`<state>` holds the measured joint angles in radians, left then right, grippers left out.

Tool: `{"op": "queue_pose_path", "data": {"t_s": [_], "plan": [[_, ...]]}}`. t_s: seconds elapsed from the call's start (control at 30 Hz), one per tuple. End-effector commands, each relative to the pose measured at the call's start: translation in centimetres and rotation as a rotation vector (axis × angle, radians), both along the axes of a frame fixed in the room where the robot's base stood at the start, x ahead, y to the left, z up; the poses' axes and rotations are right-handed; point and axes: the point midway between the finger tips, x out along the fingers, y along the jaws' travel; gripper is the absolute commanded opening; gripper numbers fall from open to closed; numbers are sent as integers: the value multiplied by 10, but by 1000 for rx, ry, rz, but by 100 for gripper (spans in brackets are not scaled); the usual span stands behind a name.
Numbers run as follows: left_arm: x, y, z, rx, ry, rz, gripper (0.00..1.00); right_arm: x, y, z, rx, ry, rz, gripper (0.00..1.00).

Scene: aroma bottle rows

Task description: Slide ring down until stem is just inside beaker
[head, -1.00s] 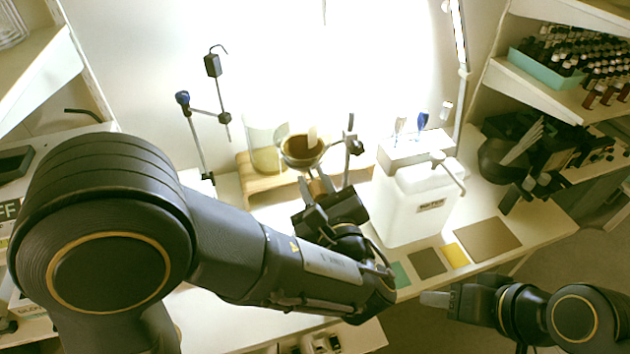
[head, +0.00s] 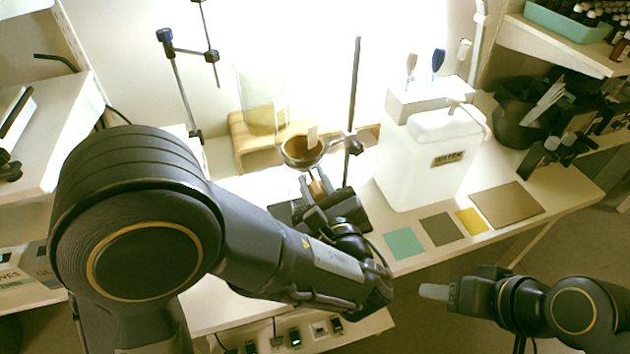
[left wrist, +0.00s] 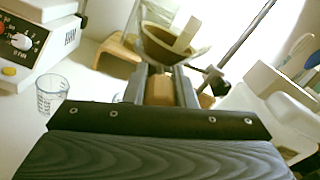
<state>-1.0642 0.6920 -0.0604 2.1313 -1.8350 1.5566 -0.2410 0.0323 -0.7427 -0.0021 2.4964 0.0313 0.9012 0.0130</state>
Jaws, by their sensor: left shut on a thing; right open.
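The ring (head: 303,163) holds a funnel with a brown inside and a pale strip (head: 312,136) standing in it. Its clamp (head: 353,145) sits on an upright metal rod (head: 355,85), with a long bare length of rod above. My left gripper (head: 318,182) is shut on the ring at its near side. In the left wrist view the fingers (left wrist: 160,80) reach to just under the funnel (left wrist: 165,45). The stem's end and any beaker beneath it are hidden. A small graduated beaker (left wrist: 52,95) stands at the left of that view. My right gripper (head: 437,291) is open and empty, off the table's front edge.
A white water container (head: 425,165) stands right of the rod. A wooden stand (head: 240,145) bears a glass vessel (head: 262,100) behind the funnel. Another rod stand (head: 182,85) is at the left. Coloured mats (head: 405,243) lie on the front right.

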Motion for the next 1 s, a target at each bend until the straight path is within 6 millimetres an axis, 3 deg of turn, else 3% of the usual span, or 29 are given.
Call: {"op": "queue_pose_path", "data": {"t_s": [0.1, 0.13, 0.3, 0.67, 1.0], "plan": [[0, 0, 1, 0, 0, -1, 0, 0, 0, 1, 0, 0, 0, 49], [0, 0, 1, 0, 0, -1, 25, 0, 0, 1, 0, 0, 0, 49], [0, 0, 1, -1, -1, -1, 45, 0, 0, 1, 0, 0, 0, 49], [-7, -3, 1, -1, -1, -4, 45, 0, 0, 0, 0, 0, 0, 49], [-59, -20, 1, -1, -1, -4, 45, 0, 0, -4, 0, 0, 0, 49]]}}
